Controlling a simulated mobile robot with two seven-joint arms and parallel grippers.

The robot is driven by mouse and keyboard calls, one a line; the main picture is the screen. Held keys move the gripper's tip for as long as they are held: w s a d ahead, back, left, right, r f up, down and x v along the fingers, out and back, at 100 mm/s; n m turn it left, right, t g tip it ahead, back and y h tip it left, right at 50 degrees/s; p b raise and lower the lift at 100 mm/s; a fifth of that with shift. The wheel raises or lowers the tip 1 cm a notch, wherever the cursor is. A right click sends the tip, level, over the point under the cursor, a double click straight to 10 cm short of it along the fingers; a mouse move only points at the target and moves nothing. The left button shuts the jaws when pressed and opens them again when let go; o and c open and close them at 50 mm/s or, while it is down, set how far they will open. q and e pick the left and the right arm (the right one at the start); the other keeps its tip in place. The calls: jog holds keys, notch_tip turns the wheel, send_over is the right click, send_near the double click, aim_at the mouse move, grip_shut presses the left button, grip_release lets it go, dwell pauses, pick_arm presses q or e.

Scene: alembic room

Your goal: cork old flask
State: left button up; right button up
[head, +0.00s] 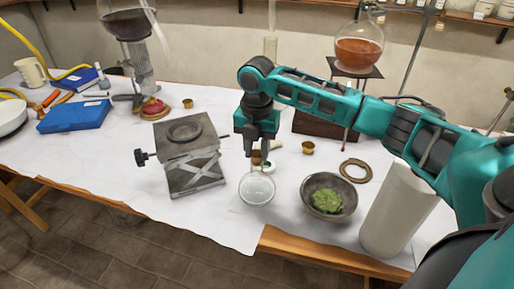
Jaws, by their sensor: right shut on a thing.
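A small clear round glass flask (257,190) stands near the table's front edge, at the middle of the head view. My right gripper (262,150) points down just above and behind it in the picture. The gripper is shut on a small brown piece that looks like the cork (256,157). The fingers partly hide this cork. A pale ring, perhaps the flask's mouth, shows just below the fingers; I cannot tell whether the cork touches it. My left gripper is not in view.
A grey lab jack (195,172) stands left of the flask. A bowl with green matter (327,203), a brown ring (355,170) and a white cylinder (397,212) are to the right. A brass cup (308,148) stands behind. A flask of orange liquid (358,52) stands on a stand.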

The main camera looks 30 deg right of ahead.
aim_at(257, 153)
jog(key=shift+f, duration=0.1)
jog(key=o, duration=1.4)
jog(key=shift+r, duration=3.55)
